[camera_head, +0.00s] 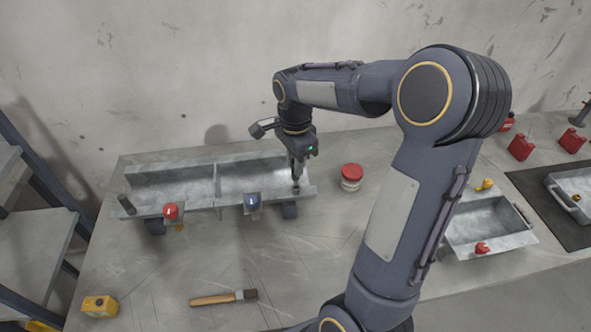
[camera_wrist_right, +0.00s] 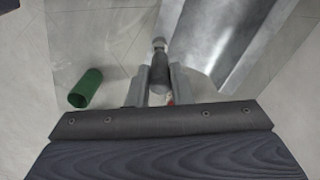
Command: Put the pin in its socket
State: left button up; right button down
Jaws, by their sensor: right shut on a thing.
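My right gripper (camera_head: 297,174) points down at the right end of the two-part metal trough (camera_head: 206,205). In the wrist view, the right gripper (camera_wrist_right: 159,82) is shut on a grey metal pin (camera_wrist_right: 159,62) with a rounded end, which sticks out past the fingers. The trough (camera_wrist_right: 227,38) also shows beside the pin in that view. In the head view, a dark peg (camera_head: 127,204) stands at the trough's left end. I cannot make out the open socket; the gripper and pin cover the trough's right end. My left gripper is not in view.
A red knob (camera_head: 170,211) and a blue knob (camera_head: 251,202) sit on the trough's front. A red-lidded jar (camera_head: 351,177) stands right of it, a brush (camera_head: 222,298) lies in front. A metal tray (camera_head: 490,226) is at right. A green cylinder (camera_wrist_right: 86,88) lies in the wrist view.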

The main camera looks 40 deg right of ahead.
notch_tip(320, 180, down, 3)
jog(key=shift+f+b, duration=0.1)
jog(key=shift+b, duration=0.75)
jog(key=c, duration=1.3)
grip_release()
